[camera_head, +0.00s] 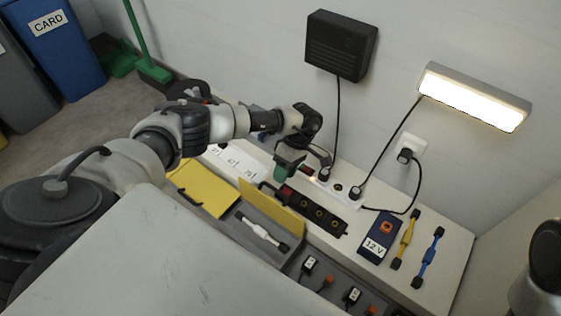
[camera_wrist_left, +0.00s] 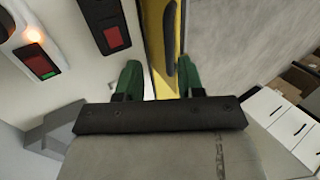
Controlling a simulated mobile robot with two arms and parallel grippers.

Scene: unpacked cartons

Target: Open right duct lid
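The right duct lid (camera_head: 272,209) is yellow and stands raised on its edge in the head view. The grey duct (camera_head: 235,228) beside it is open, with a white bar with dark ends (camera_head: 262,231) inside. The left yellow lid (camera_head: 207,188) lies flat. My left gripper (camera_head: 288,170) has green fingertips and is near the raised lid's upper edge. In the left wrist view, the fingers (camera_wrist_left: 158,80) are apart, with the yellow lid (camera_wrist_left: 158,75) and its dark handle (camera_wrist_left: 170,50) between them. A gap shows at the left finger; contact at the right one is unclear. My right gripper is not seen.
A black power strip (camera_head: 318,212) lies right of the lid, with a white strip (camera_head: 338,188) and cables behind. A 12 V box (camera_head: 380,238), a yellow tool (camera_head: 405,240) and a blue tool (camera_head: 428,258) lie further right. Plugs (camera_head: 309,263) sit in front.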

